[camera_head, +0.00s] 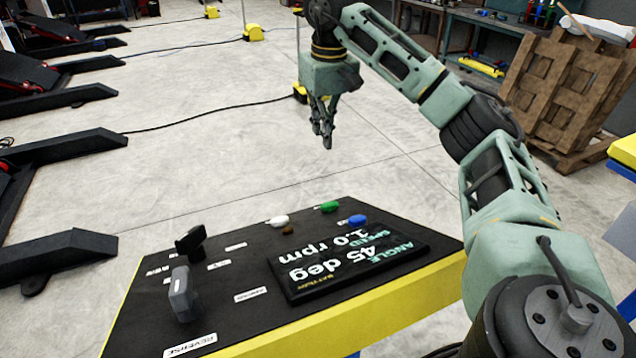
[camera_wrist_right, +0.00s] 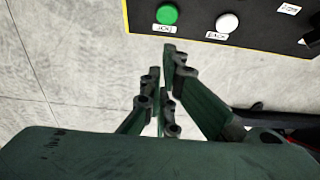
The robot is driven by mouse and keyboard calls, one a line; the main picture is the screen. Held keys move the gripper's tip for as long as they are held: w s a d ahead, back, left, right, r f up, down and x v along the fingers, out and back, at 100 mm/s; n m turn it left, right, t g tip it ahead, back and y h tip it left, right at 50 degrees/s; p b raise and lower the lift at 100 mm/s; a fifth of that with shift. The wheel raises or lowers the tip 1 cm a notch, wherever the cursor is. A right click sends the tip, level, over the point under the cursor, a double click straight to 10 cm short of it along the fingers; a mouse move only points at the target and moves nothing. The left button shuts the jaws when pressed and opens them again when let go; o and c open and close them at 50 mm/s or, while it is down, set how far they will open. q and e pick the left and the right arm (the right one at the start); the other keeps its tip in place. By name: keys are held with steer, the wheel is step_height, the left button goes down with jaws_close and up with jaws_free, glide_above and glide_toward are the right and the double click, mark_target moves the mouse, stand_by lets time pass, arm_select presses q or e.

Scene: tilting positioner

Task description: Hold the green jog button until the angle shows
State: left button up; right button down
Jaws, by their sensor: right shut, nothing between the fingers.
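The green jog button (camera_head: 329,207) stands near the far edge of the black control panel (camera_head: 225,285); it also shows at the top of the right wrist view (camera_wrist_right: 167,14), with a label beside it. The display (camera_head: 345,265) on the panel reads ANGLE 45 deg and SPEED 1.0 rpm, upside down to the head camera. My right gripper (camera_head: 326,138) is shut and empty, fingers pointing down, beyond the panel's far edge and apart from the green button. In the right wrist view its fingers (camera_wrist_right: 160,88) are over bare floor. My left gripper is out of view.
A white button (camera_head: 279,220) and a blue button (camera_head: 357,220) flank the green one. A black lever (camera_head: 190,240) and a grey lever (camera_head: 183,295) rise at the panel's left. Wooden pallets (camera_head: 570,85) stand at the back right.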

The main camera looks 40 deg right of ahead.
steer(key=p, duration=0.2)
glide_above(329, 206)
steer(key=w+d, duration=0.3)
steer(key=w, duration=0.3)
step_height(329, 206, down, 9)
steer(key=s+f, duration=0.1)
steer(key=f, duration=0.2)
steer(key=shift+s+f+p, duration=0.15)
steer(key=shift+s+p, duration=0.25)
steer(key=shift+s+a+f, duration=0.15)
steer(key=shift+s+f, duration=0.05)
steer(key=shift+f, duration=0.2)
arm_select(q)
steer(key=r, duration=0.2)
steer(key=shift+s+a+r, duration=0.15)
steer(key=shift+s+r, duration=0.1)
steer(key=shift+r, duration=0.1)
arm_select(e)
steer(key=shift+f, duration=0.1)
